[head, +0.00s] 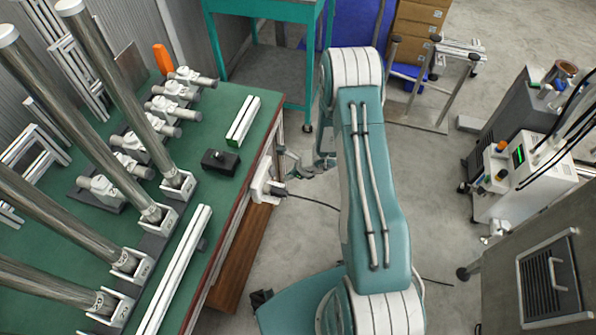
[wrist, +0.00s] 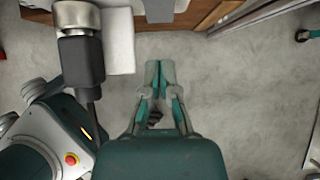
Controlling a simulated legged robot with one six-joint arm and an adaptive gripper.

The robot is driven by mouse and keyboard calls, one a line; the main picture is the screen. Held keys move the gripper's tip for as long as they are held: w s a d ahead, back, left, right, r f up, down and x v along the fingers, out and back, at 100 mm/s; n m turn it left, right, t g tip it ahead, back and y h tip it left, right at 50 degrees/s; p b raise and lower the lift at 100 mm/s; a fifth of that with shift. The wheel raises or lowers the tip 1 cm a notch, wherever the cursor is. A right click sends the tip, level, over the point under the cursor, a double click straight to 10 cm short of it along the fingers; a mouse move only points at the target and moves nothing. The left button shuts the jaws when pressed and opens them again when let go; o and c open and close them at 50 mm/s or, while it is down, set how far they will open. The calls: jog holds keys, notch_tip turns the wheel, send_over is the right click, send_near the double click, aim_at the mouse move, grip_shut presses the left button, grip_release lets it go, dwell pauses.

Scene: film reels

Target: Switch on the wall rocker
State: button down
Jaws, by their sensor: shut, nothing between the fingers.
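A white box (head: 262,182) is fixed to the side of the green-topped bench, with a dark plug and cable at its right. In the wrist view its white face (wrist: 119,42) shows at the upper left, partly behind the large dark plug (wrist: 80,55). I cannot make out a rocker on it or its position. My gripper (head: 292,162) is beside the bench edge, close to the box and a little above it in the picture. In the wrist view my gripper (wrist: 160,68) is shut and empty, with its tips right of and below the white face, apart from it in the picture.
The green bench (head: 225,100) holds metal columns, clamps and a black box (head: 220,162) with a knob. A teal table (head: 262,20) and a metal-framed cart (head: 415,115) stand behind. A white machine (head: 525,165) is at right. The cable (head: 315,203) hangs near my arm. Concrete floor lies open between.

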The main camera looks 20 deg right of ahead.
aim_at(273, 172)
jog(key=shift+w+a+f, duration=0.15)
jog(key=shift+w+a, duration=0.8)
jog(key=shift+a, duration=0.3)
jog(key=shift+w+a+f, duration=0.2)
jog(key=shift+a, duration=0.1)
